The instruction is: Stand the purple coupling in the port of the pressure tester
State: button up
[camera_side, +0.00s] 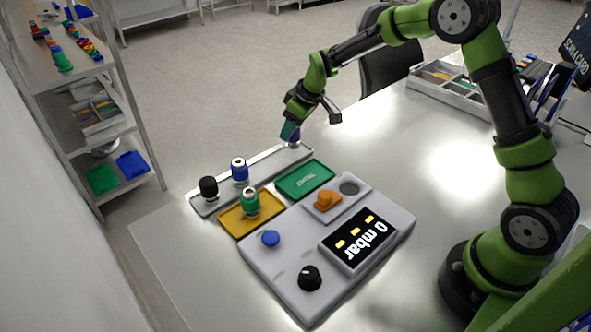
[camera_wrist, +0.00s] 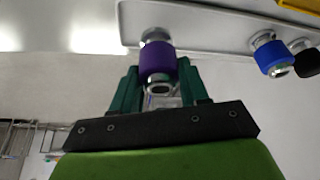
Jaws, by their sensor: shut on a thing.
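The purple coupling (camera_wrist: 158,62) is a short cylinder with a purple sleeve and metal ends, held between the fingers of my gripper (camera_wrist: 156,88) in the wrist view. In the side view my gripper (camera_side: 290,132) is at the far right end of the long grey tray, with a bit of the purple coupling (camera_side: 294,136) showing beside the finger. I cannot tell whether the coupling still touches the tray. The pressure tester (camera_side: 283,283) is a grey box with a "0 mbar" display. Its port (camera_side: 349,188) is a dark round recess on the raised plate, beside an orange part.
The grey tray (camera_side: 264,166) holds a blue coupling (camera_side: 240,171) and a black coupling (camera_side: 208,188). A green coupling (camera_side: 250,202) stands on the yellow tray (camera_side: 232,224). A green tray (camera_side: 305,179) lies next to it. The tester carries an orange part (camera_side: 327,201), blue button (camera_side: 270,238) and black knob (camera_side: 309,278).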

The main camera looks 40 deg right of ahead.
notch_tip(320, 180, up, 8)
jog(key=shift+w+r, duration=0.1)
jog(key=shift+r, duration=0.05)
jog(key=s+a+r, duration=0.1)
jog(key=s+r, duration=0.5)
jog(key=s, duration=0.6)
jog(key=s+f, duration=0.9)
jog(key=shift+s+a, duration=0.25)
jog(key=shift+a, duration=0.1)
jog(key=shift+f, duration=0.25)
jog(key=shift+f, duration=0.75)
jog(key=shift+f, duration=0.1)
jog(key=shift+f, duration=0.45)
